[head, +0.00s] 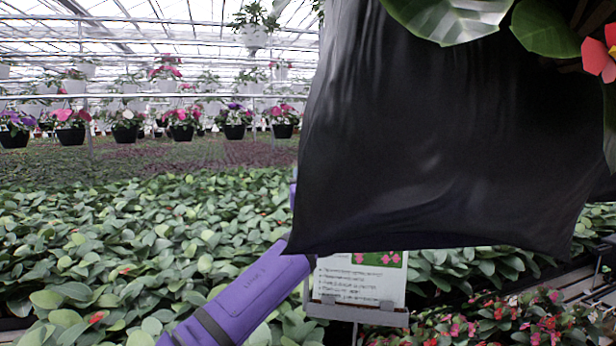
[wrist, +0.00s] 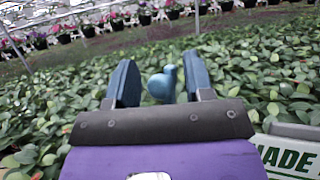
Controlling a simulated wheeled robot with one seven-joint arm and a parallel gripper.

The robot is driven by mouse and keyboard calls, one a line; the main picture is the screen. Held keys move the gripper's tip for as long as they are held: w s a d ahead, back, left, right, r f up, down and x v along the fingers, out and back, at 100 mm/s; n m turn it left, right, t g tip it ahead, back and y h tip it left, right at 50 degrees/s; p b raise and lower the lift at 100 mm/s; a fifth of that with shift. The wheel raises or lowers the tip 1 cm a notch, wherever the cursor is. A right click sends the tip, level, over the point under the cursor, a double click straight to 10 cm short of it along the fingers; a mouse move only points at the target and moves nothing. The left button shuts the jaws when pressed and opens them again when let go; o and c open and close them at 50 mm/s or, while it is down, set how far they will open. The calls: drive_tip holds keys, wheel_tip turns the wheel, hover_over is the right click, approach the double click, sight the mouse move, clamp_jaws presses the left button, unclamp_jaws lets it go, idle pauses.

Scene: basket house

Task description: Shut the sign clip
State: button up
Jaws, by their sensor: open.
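A sign (head: 362,275) with a white card, green band and pink flowers stands in a grey holder (head: 357,312) on a post in the head view. In the wrist view, a sign corner (wrist: 290,152) with green letters shows at the lower right. My gripper (wrist: 157,72) is open, its two blue fingers either side of a rounded blue piece (wrist: 160,84). I cannot tell whether this piece belongs to the clip or is touched. In the head view, the pot hides my fingers.
Dense green plants (head: 130,235) spread below and behind. Red-flowered plants (head: 480,322) grow at the lower right. Hanging flower baskets (head: 180,125) line the back.

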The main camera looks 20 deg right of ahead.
drive_tip(key=shift+w+r, duration=0.2)
drive_tip(key=shift+w, duration=0.2)
drive_tip(key=c, duration=0.8)
drive_tip(key=shift+s+d+m+h, duration=0.1)
drive_tip(key=shift+d+m+h, duration=0.1)
drive_tip(key=shift+m+h, duration=0.35)
drive_tip(key=m+h, duration=0.1)
drive_tip(key=m, duration=0.1)
drive_tip(key=d+m+h, duration=0.1)
drive_tip(key=m+h, duration=0.1)
drive_tip(key=m, duration=0.1)
drive_tip(key=s+m+g+h, duration=0.1)
drive_tip(key=m+h, duration=0.1)
drive_tip(key=m, duration=0.1)
drive_tip(key=shift+d+f+h, duration=0.25)
drive_tip(key=shift+d+f, duration=0.1)
drive_tip(key=shift+s+d+f+m+g+h, duration=0.2)
drive_tip(key=shift+m+g+h, duration=0.6)
drive_tip(key=shift+m, duration=0.7)
drive_tip(key=shift+s+d+f+m+g+h, duration=0.2)
drive_tip(key=shift+m+g+h, duration=0.6)
drive_tip(key=shift+m, duration=0.65)
drive_tip(key=shift+s+d+f+m+g+h, duration=0.1)
drive_tip(key=shift+d+f+m+g+h, duration=0.35)
drive_tip(key=shift+m+h, duration=0.8)
drive_tip(key=shift+a+r+m+y, duration=0.15)
drive_tip(key=shift+m+y, duration=0.1)
drive_tip(key=shift+m, duration=0.1)
